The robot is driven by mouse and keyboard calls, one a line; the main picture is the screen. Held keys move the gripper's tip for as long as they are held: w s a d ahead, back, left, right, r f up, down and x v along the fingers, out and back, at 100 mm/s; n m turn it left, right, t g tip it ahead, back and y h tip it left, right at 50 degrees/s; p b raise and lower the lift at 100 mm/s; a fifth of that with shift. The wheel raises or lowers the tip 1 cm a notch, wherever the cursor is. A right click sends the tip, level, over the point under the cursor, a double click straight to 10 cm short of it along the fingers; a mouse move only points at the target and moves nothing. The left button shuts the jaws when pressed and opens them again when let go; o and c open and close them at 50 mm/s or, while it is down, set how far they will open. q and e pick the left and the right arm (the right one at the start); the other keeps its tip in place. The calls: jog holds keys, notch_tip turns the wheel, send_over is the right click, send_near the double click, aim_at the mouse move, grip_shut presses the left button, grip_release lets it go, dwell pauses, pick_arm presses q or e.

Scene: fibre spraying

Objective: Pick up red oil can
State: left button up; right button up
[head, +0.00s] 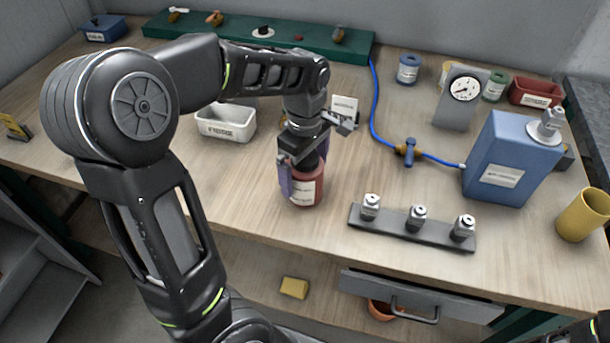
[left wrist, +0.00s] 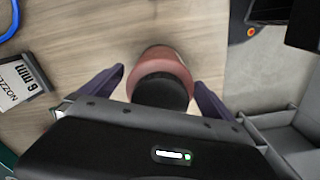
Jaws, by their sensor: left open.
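The red oil can (head: 306,189) stands upright near the front edge of the wooden table in the head view, with a pale label and a dark top. My left gripper (head: 300,178) is at the can, with a purple finger showing on the can's left side. In the left wrist view the can (left wrist: 164,62) lies between the two purple fingers of the gripper (left wrist: 163,88), with gaps on both sides. The gripper is open. The can's dark top is partly covered by my wrist. My right gripper is not clearly in view.
A dark rack with three metal fittings (head: 417,217) lies right of the can. A blue canister (head: 510,165), a yellow cup (head: 585,215) and a gauge (head: 463,90) stand farther right. A white bin (head: 226,122) stands behind left. A blue hose (head: 376,110) crosses the table.

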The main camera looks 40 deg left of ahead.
pick_arm(q)
jog(key=shift+c, duration=0.4)
jog(key=c, duration=1.8)
jog(key=shift+o, duration=0.2)
jog(key=shift+r, duration=0.1)
notch_tip(320, 180, up, 10)
jog(key=shift+f+b, duration=0.1)
jog(key=shift+b, duration=0.3)
